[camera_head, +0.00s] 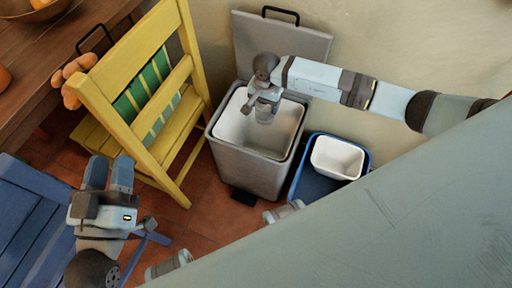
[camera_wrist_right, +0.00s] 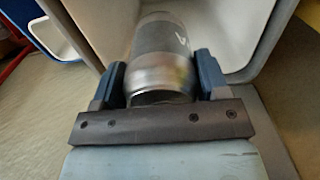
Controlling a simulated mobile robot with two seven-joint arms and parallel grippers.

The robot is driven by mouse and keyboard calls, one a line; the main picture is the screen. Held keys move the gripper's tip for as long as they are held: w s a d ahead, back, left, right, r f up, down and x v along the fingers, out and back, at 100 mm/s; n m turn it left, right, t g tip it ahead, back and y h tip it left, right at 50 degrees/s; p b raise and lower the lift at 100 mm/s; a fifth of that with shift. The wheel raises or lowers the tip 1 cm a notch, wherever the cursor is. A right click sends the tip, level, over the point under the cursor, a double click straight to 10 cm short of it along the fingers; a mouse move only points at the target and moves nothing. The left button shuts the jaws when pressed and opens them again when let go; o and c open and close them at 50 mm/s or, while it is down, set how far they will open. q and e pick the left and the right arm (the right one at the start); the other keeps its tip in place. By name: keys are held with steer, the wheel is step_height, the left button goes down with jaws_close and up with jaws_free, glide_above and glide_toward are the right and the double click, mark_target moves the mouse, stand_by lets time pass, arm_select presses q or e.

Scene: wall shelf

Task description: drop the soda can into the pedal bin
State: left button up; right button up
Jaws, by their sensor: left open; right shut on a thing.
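The grey pedal bin (camera_head: 235,163) stands on the floor with its lid (camera_head: 280,45) raised against the wall. A white liner shows inside it. My right gripper (camera_head: 264,102) is over the bin opening and is shut on the soda can (camera_head: 265,115). The right wrist view shows the dark and silver can (camera_wrist_right: 162,65) between the two blue fingers of this gripper (camera_wrist_right: 160,82), with the white inner wall beyond it. My left gripper (camera_head: 122,160) is open and empty, low at the left, away from the bin.
A yellow chair (camera_head: 178,150) stands close to the bin's left side. A blue tray (camera_head: 309,183) with a white container (camera_head: 338,158) sits right of the bin. A blue slatted seat (camera_head: 30,215) is at lower left. A wooden table (camera_head: 30,90) is at upper left.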

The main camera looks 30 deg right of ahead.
step_height(320, 180, down, 4)
steer(key=shift+r+b, duration=0.15)
steer(key=shift+b, duration=0.85)
steer(key=shift+f+b, duration=0.45)
steer(key=shift+f, duration=0.25)
arm_select(q)
steer(key=shift+g, duration=0.8)
steer(key=f, duration=0.4)
steer(key=shift+w+d, duration=0.15)
steer(key=shift+d, duration=0.1)
arm_select(e)
steer(key=o, duration=1)
